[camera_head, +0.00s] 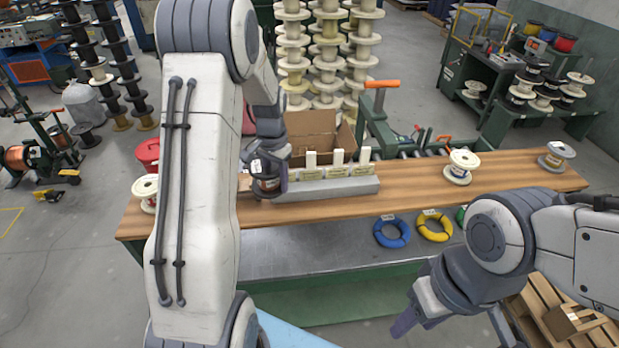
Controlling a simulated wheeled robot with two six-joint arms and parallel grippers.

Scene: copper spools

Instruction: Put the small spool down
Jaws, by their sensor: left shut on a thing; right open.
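A small spool with a dark brown winding (264,186) is at the wooden bench top (400,190), beside the left end of a grey block. My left gripper (272,168) is shut on it from above and hides part of it. I cannot tell whether the spool touches the wood. My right gripper (408,322) is open and empty, low in front of the bench, away from the spools.
The grey block (330,187) carries several white upright pieces with labels. An open cardboard box (313,130) stands behind it. A white spool (460,167) and a grey spool (556,156) stand at the right. Blue (391,231) and yellow (434,225) coils lie on the lower shelf.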

